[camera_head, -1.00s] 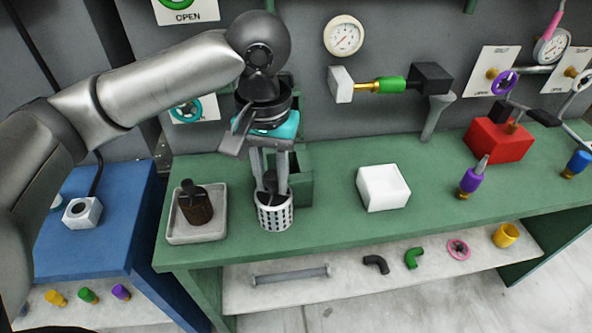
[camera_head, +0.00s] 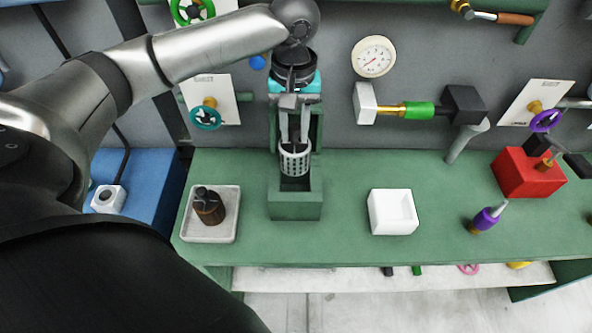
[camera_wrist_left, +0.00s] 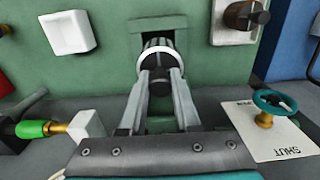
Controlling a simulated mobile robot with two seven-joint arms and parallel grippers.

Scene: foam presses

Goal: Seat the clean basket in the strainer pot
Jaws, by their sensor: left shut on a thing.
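The clean basket (camera_head: 295,162) is white and perforated, with a dark knob on top. My left gripper (camera_head: 294,138) is shut on that knob and holds the basket upright. The strainer pot (camera_head: 296,207) is a green box with a taller back, standing on the green bench. The basket appears over the pot's dark opening; I cannot tell how far its bottom is inside. In the left wrist view the basket (camera_wrist_left: 158,46) sits between the fingertips (camera_wrist_left: 159,76), with the pot's green rim (camera_wrist_left: 158,22) around its far side. My right gripper is not in view.
A grey tray (camera_head: 187,229) with a brown, dirty-looking basket (camera_head: 209,207) stands left of the pot. A white open box (camera_head: 392,212) stands to the right, then a purple-handled tool (camera_head: 487,219) and a red block (camera_head: 527,173). Wall valves and a gauge (camera_head: 374,57) are behind.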

